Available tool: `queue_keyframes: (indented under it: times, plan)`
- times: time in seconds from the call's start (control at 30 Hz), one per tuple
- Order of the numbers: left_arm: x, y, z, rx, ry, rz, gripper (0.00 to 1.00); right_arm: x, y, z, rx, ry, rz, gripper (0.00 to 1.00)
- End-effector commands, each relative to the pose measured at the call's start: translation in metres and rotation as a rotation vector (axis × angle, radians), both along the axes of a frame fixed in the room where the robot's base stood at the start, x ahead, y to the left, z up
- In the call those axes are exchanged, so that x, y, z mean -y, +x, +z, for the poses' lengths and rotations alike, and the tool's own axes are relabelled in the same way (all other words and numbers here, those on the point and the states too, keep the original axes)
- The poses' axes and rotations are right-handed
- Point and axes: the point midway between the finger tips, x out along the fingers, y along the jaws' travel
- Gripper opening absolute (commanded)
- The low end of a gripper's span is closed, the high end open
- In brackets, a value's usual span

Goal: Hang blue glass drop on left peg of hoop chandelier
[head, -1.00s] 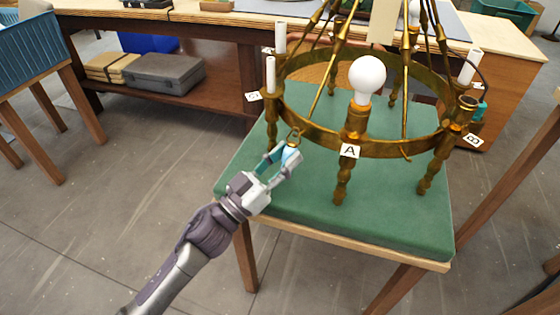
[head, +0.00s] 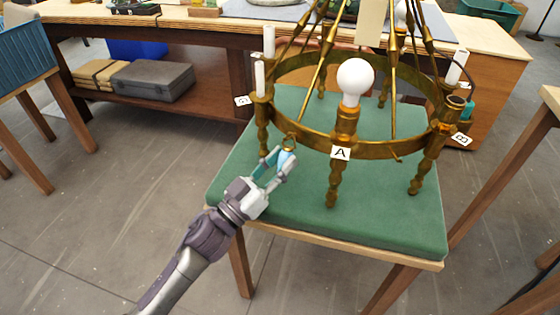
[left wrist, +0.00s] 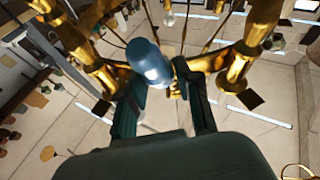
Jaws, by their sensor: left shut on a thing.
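The brass hoop chandelier (head: 375,150) stands on a green-topped table, with a white bulb (head: 355,78) at arm A. My left gripper (head: 282,163) is just below and in front of the hoop's left front part, between arms C and A. It is shut on the blue glass drop (head: 287,160), which also shows between the fingers in the left wrist view (left wrist: 149,62). A small gold loop (head: 288,143) shows above the drop, against the hoop. I cannot tell whether it is around the left peg, which is hard to make out. My right gripper is out of view.
The green table pad (head: 400,225) is clear in front of the chandelier. White candle sleeves (head: 260,78) rise at its left. A workbench (head: 205,35) with a grey case (head: 152,80) on its lower shelf stands behind. A blue bin (head: 25,50) is at the far left.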

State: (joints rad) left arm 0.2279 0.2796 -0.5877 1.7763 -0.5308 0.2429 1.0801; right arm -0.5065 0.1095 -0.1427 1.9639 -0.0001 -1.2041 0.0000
Motion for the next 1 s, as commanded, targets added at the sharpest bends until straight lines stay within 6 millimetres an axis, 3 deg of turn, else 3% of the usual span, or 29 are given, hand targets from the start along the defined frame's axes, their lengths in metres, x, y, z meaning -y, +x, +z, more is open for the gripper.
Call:
queue_keyframes:
  times: [0.07,0.1,0.27,0.67,1.0]
  plan:
    - [0.0,0.0,0.0,0.0,0.0,0.0,0.0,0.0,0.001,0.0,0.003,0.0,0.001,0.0]
    - [0.0,0.0,0.0,0.0,0.0,0.0,0.36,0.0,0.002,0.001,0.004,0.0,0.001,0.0]
    - [0.0,0.0,0.0,0.0,0.0,0.0,0.62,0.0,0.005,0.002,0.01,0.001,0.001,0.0]
    - [-0.005,-0.004,-0.004,-0.003,0.001,0.001,0.62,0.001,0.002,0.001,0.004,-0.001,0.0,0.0]
    - [-0.051,-0.046,-0.029,-0.005,0.003,0.002,0.62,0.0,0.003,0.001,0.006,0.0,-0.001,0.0]
